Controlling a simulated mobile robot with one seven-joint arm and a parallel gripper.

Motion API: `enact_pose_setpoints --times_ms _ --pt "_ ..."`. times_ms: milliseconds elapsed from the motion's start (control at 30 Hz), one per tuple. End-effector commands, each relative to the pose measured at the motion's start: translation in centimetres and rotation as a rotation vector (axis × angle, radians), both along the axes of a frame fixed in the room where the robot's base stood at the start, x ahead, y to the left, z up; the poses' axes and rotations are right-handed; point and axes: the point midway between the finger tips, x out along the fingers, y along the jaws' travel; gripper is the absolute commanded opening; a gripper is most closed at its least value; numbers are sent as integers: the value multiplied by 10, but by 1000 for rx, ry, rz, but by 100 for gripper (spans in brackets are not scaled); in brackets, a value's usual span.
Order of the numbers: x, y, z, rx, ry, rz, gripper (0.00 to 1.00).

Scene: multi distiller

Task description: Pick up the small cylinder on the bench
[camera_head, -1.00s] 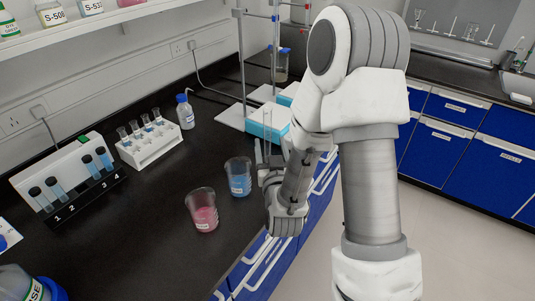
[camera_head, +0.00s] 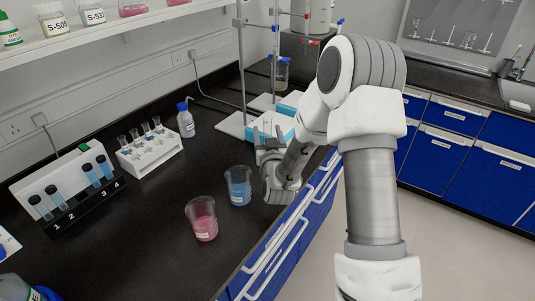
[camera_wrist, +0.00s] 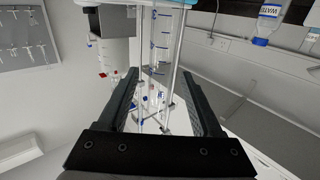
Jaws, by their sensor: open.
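A clear glass cylinder with blue graduation marks (camera_wrist: 161,42) shows in the wrist view, in line with the gap between my fingers. That view is upside down. My gripper (camera_head: 268,138) is open and low over the bench's front edge, in front of the light-blue box (camera_head: 269,128). The fingers (camera_wrist: 158,74) stand apart on both sides of the gap, with no visible contact on the cylinder. In the head view the cylinder is hard to make out among the fingers and the box.
A blue-liquid beaker (camera_head: 239,186) stands just left of my gripper, and a pink-liquid beaker (camera_head: 202,218) is nearer. A metal stand (camera_head: 242,70) is behind. A tube rack (camera_head: 149,151) and a reagent bottle (camera_head: 186,121) are farther left. The bench between them is clear.

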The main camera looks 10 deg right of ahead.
Motion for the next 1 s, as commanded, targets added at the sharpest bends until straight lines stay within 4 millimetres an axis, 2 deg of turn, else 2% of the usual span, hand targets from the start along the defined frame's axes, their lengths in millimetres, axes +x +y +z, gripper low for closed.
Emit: enact_pose_setpoints --times_ms 233,600,1000 --pt "1 0 0 0 0 0 65" --pt "1 0 0 0 0 0 0" --pt "1 0 0 0 -1 -1 0"
